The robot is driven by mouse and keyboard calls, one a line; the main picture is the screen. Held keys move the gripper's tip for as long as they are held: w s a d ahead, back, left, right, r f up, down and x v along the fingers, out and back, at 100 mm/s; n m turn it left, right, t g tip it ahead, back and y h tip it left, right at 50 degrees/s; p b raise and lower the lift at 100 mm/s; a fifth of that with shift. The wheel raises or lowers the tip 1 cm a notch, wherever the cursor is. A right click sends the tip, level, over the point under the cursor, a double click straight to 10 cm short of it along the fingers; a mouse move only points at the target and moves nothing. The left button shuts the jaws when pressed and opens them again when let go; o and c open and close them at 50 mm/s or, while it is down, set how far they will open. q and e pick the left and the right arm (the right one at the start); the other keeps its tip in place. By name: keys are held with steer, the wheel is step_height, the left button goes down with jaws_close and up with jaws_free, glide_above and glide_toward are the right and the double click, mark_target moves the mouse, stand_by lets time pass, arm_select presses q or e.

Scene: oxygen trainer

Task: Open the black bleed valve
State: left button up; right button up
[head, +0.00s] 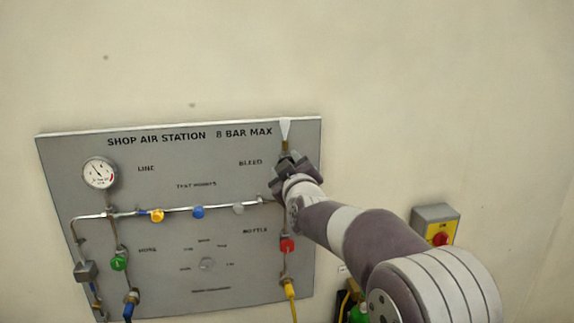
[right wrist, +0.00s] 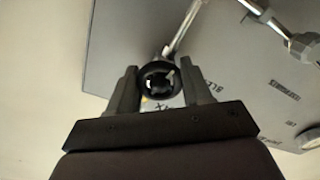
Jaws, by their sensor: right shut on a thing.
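The black bleed valve (right wrist: 160,80) shows in the right wrist view as a round black knob with a pale mark on its face, at the end of a metal pipe. My right gripper (right wrist: 159,90) has one finger on each side of the knob and is shut on it. In the head view my right gripper (head: 286,166) is at the upper right of the grey panel (head: 150,260), right of the BLEED label, and hides the black valve. A white cone-shaped outlet (head: 285,130) points up just above it. My left gripper is out of view.
A pipe carries a yellow knob (head: 157,215), a blue knob (head: 198,212) and a grey knob (head: 239,209). A red knob (head: 288,245) sits below my right gripper, and a green knob (head: 119,263) at left. A gauge (head: 100,172) is upper left. A switch box (head: 437,225) is right of my arm.

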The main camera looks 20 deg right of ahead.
steer(key=shift+f+n, duration=0.45)
steer(key=shift+n, duration=0.35)
steer(key=o, duration=1)
steer(key=shift+o, duration=0.2)
steer(key=shift+d+r, duration=0.1)
steer(key=shift+r, duration=0.05)
steer(key=s+b, duration=0.4)
steer(key=s, duration=0.8)
steer(key=shift+s+a, duration=0.35)
